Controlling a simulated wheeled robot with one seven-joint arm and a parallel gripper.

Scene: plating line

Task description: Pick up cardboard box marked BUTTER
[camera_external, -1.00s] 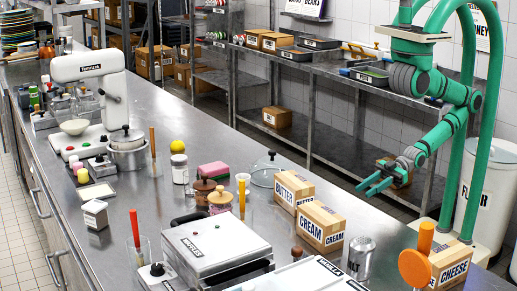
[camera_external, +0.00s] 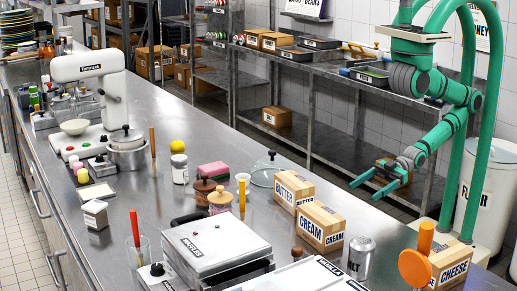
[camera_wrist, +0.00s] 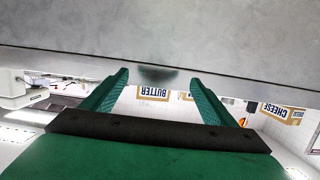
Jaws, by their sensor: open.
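The cardboard box marked BUTTER (camera_external: 294,187) stands upright on the steel counter (camera_external: 150,220), near its right edge. It sits just behind the box marked CREAM (camera_external: 322,226). My gripper (camera_external: 363,192) is open and empty, to the right of the BUTTER box and apart from it, past the counter's edge. In the wrist view my gripper (camera_wrist: 155,75) shows two green fingers spread apart. The BUTTER label (camera_wrist: 153,92) appears upside down between them, at a distance. The box's lower part is hidden there.
A glass dome (camera_external: 264,171) stands left of the BUTTER box. A can (camera_external: 360,257) and a box marked CHEESE (camera_external: 451,266) stand nearer the camera. The CHEESE label (camera_wrist: 273,108) also shows in the wrist view. A steel shelf (camera_external: 330,150) stands behind the counter.

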